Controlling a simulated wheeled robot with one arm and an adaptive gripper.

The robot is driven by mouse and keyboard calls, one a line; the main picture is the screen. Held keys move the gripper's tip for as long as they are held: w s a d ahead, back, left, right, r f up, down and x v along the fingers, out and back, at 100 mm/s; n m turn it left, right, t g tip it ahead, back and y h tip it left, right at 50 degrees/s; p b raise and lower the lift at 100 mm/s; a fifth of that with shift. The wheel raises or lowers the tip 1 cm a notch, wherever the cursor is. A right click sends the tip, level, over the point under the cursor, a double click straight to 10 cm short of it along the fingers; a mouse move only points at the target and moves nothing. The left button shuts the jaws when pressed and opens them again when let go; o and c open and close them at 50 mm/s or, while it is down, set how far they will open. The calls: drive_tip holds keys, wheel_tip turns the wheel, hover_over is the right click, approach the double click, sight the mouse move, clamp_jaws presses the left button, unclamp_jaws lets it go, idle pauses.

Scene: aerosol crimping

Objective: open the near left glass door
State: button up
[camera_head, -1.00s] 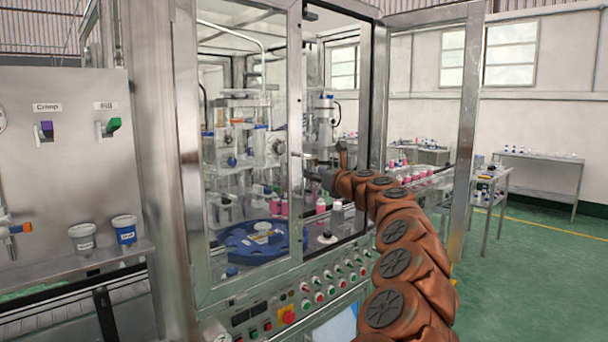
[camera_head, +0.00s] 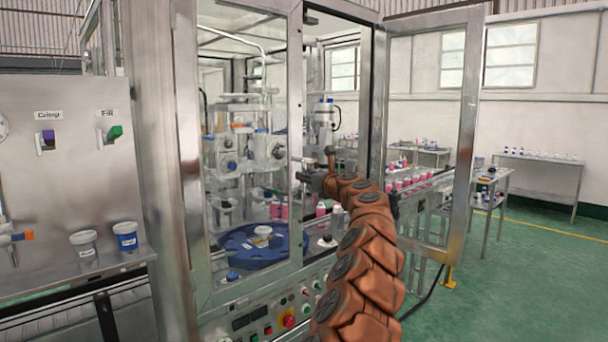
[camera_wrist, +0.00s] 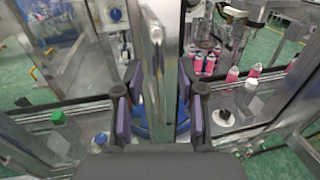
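The near left glass door (camera_head: 240,150), a clear pane in a steel frame, stands at the front of the machine and looks closed in the head view. My gripper (camera_head: 305,175) is beside this door's right-hand upright, at mid height, partly hidden by my arm. In the wrist view my gripper (camera_wrist: 158,112) is open, with one purple-padded finger on each side of a vertical steel upright (camera_wrist: 152,55). The upright passes between the fingers with gaps visible. I cannot tell whether either pad touches it.
The right glass door (camera_head: 468,130) stands swung open to the right. Inside the machine are a blue turntable (camera_head: 250,258) and several pink bottles (camera_head: 400,184). A control panel (camera_head: 250,325) runs below the door. Green floor (camera_head: 540,285) is free at the right.

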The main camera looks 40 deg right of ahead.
drive_tip(key=shift+p+x, duration=0.3)
drive_tip(key=shift+x, duration=0.65)
clamp_jaws()
drive_tip(key=shift+a, duration=0.1)
